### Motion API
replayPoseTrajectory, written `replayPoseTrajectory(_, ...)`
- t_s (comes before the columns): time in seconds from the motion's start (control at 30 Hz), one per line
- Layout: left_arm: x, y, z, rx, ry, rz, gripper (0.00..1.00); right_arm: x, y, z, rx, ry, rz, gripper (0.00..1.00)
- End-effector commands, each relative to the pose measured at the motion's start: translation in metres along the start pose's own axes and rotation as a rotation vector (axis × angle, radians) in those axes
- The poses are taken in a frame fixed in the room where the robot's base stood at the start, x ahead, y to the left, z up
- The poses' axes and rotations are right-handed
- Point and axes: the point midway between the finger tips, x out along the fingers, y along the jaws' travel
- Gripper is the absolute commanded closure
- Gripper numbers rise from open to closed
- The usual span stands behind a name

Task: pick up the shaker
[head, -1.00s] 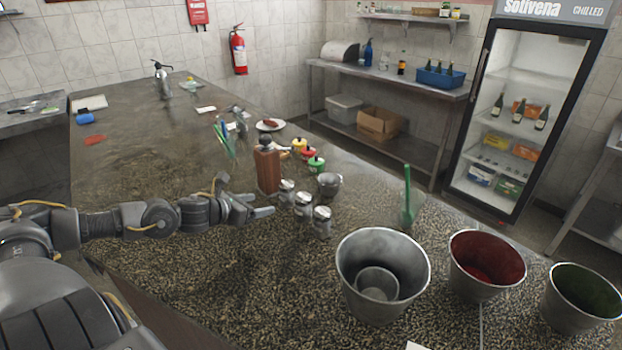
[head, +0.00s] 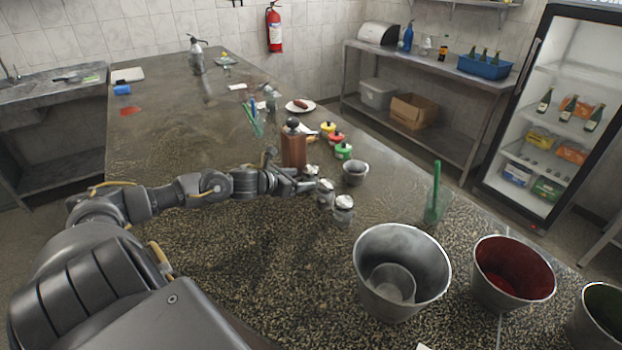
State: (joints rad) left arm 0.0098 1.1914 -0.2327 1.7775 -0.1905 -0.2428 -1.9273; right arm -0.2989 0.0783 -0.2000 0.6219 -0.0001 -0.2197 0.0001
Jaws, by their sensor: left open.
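Several small shakers with pale metal lids stand in a short row on the speckled counter: the rear shaker (head: 310,171), the middle shaker (head: 326,194) and the front shaker (head: 343,208). My left gripper (head: 296,179) reaches in from the left, low over the counter. Its jaws are open and its fingertips are close beside the rear and middle shakers. I cannot tell whether they touch. The fingers partly hide the shakers' left sides. My right gripper is not in view.
A wooden pepper mill (head: 293,147) stands just behind the gripper. A small metal cup (head: 355,172) is right of the shakers, with colored-lid jars (head: 343,151) behind. A large metal bucket (head: 401,240) and a red-lined bucket (head: 512,255) stand front right.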

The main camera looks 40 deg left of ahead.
Motion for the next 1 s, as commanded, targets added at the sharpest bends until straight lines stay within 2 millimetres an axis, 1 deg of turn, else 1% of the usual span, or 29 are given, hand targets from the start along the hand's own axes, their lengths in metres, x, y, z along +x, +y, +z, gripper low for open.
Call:
replayPoseTrajectory(0.03, 0.005, 0.0, 0.002, -0.004, -0.003, 0.0, 0.3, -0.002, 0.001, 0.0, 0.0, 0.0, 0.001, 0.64)
replayPoseTrajectory(0.13, 0.011, -0.001, 0.002, -0.001, -0.001, -0.002, 0.3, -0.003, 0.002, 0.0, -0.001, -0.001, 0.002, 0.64)
replayPoseTrajectory(0.33, 0.014, -0.002, 0.001, 0.0, 0.001, -0.003, 0.3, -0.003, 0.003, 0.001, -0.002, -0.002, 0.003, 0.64)
replayPoseTrajectory(0.43, 0.019, -0.002, 0.003, -0.003, -0.001, -0.002, 0.3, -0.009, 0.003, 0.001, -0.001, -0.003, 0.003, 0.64)
replayPoseTrajectory(0.63, 0.045, -0.006, 0.004, -0.006, -0.001, -0.002, 0.3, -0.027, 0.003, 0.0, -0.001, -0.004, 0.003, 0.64)
replayPoseTrajectory(0.7, 0.055, -0.005, 0.003, -0.005, -0.003, -0.001, 0.3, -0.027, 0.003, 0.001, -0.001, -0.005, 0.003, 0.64)
replayPoseTrajectory(0.8, 0.063, -0.005, 0.001, -0.002, 0.0, -0.002, 0.3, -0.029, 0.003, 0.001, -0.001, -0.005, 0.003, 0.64)
replayPoseTrajectory(1.0, 0.066, -0.005, -0.001, 0.001, 0.001, -0.002, 0.3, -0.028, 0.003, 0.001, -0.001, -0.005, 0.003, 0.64)
